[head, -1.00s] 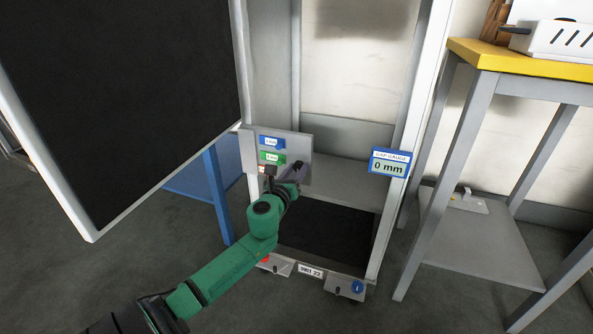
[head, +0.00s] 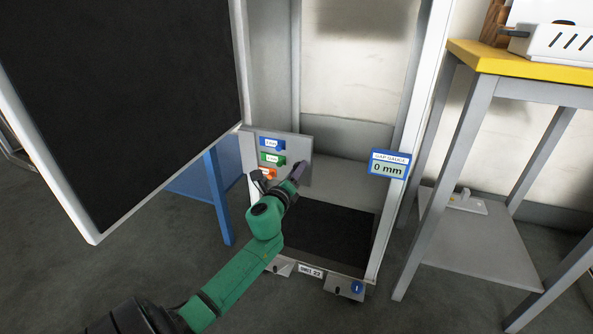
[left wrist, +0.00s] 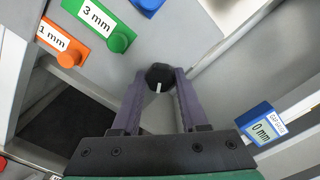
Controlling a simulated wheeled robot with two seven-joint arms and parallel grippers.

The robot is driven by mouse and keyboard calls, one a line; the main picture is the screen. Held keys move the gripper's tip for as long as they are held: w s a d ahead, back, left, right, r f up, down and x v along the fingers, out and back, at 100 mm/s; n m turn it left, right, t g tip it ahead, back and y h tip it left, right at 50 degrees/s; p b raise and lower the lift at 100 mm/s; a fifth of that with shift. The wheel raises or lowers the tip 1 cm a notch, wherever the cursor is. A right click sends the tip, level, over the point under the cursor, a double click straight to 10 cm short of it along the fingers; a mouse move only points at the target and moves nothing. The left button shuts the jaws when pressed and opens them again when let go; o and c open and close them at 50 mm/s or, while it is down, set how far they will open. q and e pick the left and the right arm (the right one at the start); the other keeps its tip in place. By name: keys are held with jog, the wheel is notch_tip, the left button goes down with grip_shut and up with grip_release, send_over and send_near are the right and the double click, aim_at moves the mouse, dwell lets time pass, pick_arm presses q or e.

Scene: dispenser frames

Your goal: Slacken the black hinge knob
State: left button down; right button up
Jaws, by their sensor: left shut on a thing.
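The black knob (left wrist: 159,73), with a white mark line on its face, shows in the left wrist view on a light grey plate (left wrist: 190,30). My left gripper (left wrist: 160,82) has one purple finger on each side of it and is shut on it. In the head view the left gripper (head: 299,170) is at the right part of the grey plate below the door's corner; it hides the knob there. My right gripper is not in view.
Blue (head: 271,143), green (head: 271,158) and orange (head: 266,173) tagged pieces sit on the plate, left of my gripper. A gap gauge (head: 390,163) on the right post reads 0 mm. The dark door panel (head: 120,90) stands open at left; a yellow-topped table (head: 530,60) stands at right.

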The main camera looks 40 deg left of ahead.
pick_arm(q)
jog(key=shift+f+n+p, duration=0.15)
jog(key=shift+n+p, duration=2.05)
jog(key=shift+n, duration=4.5)
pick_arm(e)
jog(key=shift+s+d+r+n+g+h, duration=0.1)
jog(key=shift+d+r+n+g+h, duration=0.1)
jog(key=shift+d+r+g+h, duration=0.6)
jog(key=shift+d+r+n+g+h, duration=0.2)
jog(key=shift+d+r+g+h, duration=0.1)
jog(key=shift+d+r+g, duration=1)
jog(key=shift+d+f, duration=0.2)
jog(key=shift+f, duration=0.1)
pick_arm(q)
jog(key=shift+c, duration=2.2)
grip_release()
